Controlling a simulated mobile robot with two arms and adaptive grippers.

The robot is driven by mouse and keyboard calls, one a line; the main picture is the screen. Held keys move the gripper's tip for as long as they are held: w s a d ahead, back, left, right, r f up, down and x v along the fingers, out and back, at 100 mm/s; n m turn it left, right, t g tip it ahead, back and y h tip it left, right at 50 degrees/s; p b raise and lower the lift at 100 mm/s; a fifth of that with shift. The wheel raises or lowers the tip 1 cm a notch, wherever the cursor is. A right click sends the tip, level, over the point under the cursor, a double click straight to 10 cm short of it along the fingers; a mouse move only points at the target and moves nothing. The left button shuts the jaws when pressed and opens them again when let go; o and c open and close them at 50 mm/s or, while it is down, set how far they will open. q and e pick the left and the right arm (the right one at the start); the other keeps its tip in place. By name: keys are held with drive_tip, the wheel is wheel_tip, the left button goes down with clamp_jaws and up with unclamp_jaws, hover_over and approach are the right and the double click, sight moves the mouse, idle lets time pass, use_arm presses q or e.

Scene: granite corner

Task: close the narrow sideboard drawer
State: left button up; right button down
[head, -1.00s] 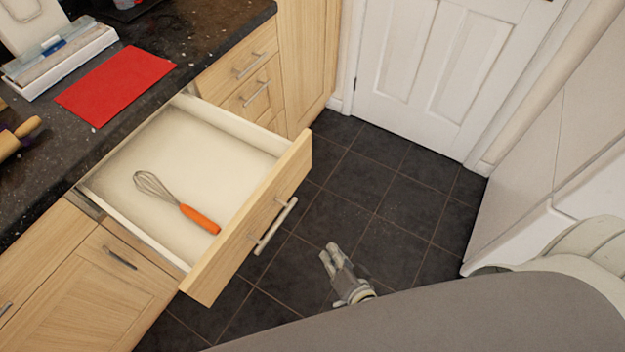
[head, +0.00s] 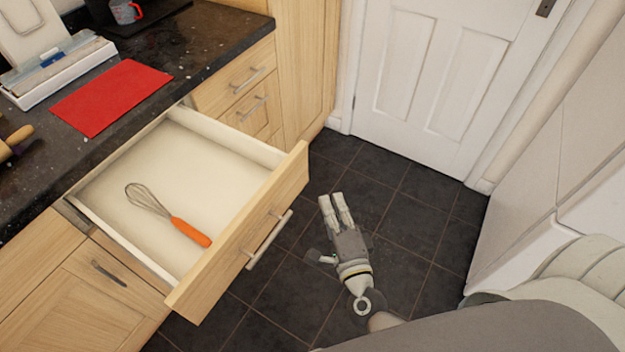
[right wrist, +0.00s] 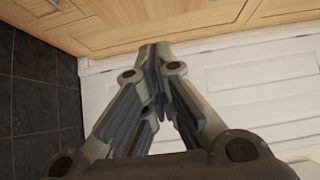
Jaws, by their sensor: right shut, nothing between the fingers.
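The sideboard drawer (head: 240,232) stands pulled far out from under the dark counter in the head view. Its wooden front has a metal bar handle (head: 269,240). A whisk with an orange handle (head: 190,232) lies inside on the pale drawer floor. My right gripper (head: 336,199) is to the right of the drawer front, over the dark floor, apart from the handle. Its fingers are together and hold nothing. In the right wrist view the closed fingers (right wrist: 155,52) point toward wooden cabinet fronts; the drawer cannot be made out for certain there. My left gripper is not in view.
The dark counter (head: 215,35) carries a red mat (head: 110,97), a white box (head: 62,68) and a rolling pin (head: 17,140). Closed drawers (head: 245,78) stand beyond the open one. A white door (head: 430,75) is at the back. Tiled floor (head: 410,215) lies clear.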

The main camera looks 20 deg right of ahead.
sight(307, 165)
drive_tip(key=shift+w+a+p, duration=0.15)
drive_tip(key=shift+w+a, duration=0.2)
drive_tip(key=shift+w, duration=0.85)
drive_tip(key=shift+w+a+p, duration=0.15)
drive_tip(key=shift+w+a, duration=0.15)
drive_tip(key=shift+w, duration=0.95)
drive_tip(key=shift+w+a+p, duration=0.15)
drive_tip(key=shift+w+a, duration=0.2)
drive_tip(key=shift+w, duration=0.85)
drive_tip(key=shift+w, duration=0.1)
